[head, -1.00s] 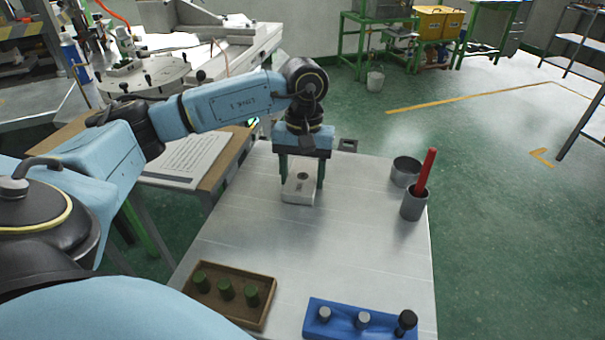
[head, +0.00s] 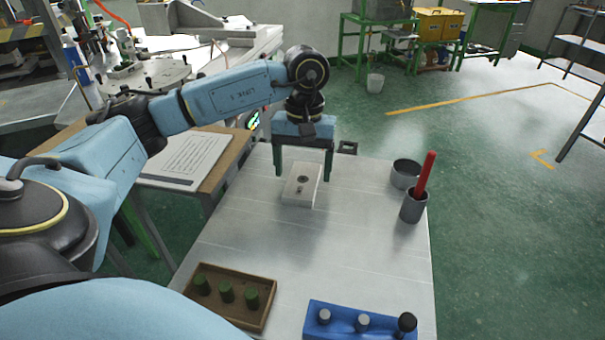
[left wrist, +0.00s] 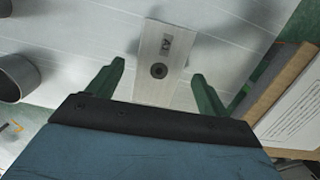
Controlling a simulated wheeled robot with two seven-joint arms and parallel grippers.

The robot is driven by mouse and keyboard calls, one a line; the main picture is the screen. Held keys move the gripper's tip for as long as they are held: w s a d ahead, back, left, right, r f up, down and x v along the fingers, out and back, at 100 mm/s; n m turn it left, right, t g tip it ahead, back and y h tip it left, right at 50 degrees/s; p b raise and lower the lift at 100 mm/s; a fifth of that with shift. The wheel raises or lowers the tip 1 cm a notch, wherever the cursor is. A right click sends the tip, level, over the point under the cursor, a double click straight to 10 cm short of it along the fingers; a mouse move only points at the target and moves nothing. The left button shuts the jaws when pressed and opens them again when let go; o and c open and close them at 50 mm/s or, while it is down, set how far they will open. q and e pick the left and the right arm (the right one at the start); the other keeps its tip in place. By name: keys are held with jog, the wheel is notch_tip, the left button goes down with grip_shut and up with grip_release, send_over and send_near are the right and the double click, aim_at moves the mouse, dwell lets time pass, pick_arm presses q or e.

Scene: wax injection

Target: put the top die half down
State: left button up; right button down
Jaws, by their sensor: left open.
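The top die half, a pale grey block (head: 301,188) with a dark round hole in its upper face, lies on the metal table near its far end. It also shows in the left wrist view (left wrist: 155,80), with a small dark mark on its face. My left gripper (head: 302,178) is open above the block, its green fingers apart on either side and clear of it. The two fingers also show in the left wrist view (left wrist: 160,85). I cannot tell whether another die half lies under the block. My right gripper is not in view.
A grey cup (head: 406,173) and a grey holder (head: 413,207) with a red-handled tool stand at the right edge. A brown tray (head: 237,318) with green pegs and a blue rack (head: 341,332) lie at the near edge. The table's middle is clear.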

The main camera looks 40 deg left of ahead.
aim_at(304, 176)
pick_arm(q)
notch_tip(304, 176, up, 10)
jog(key=w+p, duration=0.1)
jog(key=shift+a+f, duration=0.25)
jog(key=shift+a, duration=0.05)
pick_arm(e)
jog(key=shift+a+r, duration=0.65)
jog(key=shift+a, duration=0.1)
